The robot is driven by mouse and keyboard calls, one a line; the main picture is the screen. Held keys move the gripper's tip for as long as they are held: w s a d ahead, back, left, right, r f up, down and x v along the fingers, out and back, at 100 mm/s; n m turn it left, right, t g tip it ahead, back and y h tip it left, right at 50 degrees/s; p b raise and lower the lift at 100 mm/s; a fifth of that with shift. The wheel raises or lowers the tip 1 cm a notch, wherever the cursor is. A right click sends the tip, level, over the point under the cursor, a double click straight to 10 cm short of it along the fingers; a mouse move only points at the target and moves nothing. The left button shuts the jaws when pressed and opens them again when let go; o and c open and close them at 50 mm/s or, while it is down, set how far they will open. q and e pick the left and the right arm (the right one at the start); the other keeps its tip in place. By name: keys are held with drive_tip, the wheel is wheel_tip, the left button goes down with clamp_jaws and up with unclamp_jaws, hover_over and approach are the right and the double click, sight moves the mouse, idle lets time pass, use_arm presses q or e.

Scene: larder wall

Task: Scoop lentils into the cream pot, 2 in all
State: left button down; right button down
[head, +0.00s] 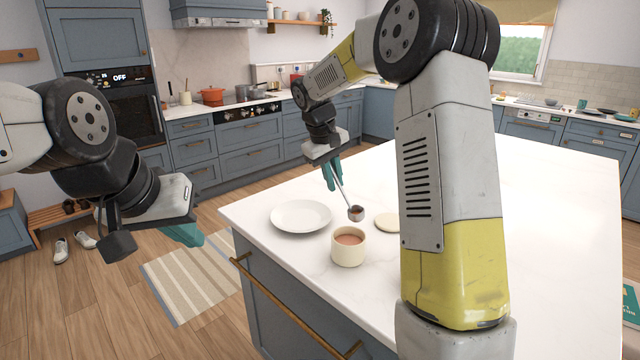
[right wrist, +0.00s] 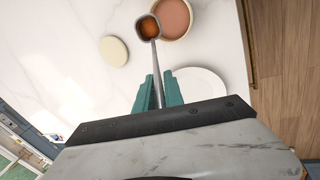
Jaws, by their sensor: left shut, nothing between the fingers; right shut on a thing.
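The cream pot (head: 348,249) stands upright on the white island top, open, with a pinkish-brown fill inside. It also shows in the right wrist view (right wrist: 190,34). My right gripper (head: 332,176) is shut on the handle of a metal scoop (head: 356,213), which also shows in the right wrist view (right wrist: 157,62). The scoop's bowl is beside the pot's rim and has orange-brown matter in it; I cannot tell whether it touches the pot. My left gripper (head: 186,236) is shut and empty, out over the floor left of the island. No separate lentil container is visible.
A white plate (head: 301,216) lies left of the pot. A round cream lid (head: 386,222) lies flat behind the pot, to its right. The island's left edge is close to plate and pot. The worktop (head: 545,220) on the right is clear.

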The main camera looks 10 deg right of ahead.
drive_tip(key=shift+w+d+r+g+y, duration=0.1)
drive_tip(key=shift+d+r+g+y, duration=0.15)
drive_tip(key=shift+r+y, duration=0.15)
drive_tip(key=shift+w+d+r+g+y, duration=0.15)
drive_tip(key=shift+r+g+y, duration=0.1)
drive_tip(key=shift+r, duration=0.3)
drive_tip(key=shift+w+d+r+g+y, duration=0.1)
drive_tip(key=shift+d+r+g+y, duration=0.1)
drive_tip(key=shift+r+y, duration=0.2)
drive_tip(key=shift+a, duration=0.1)
idle(0.4)
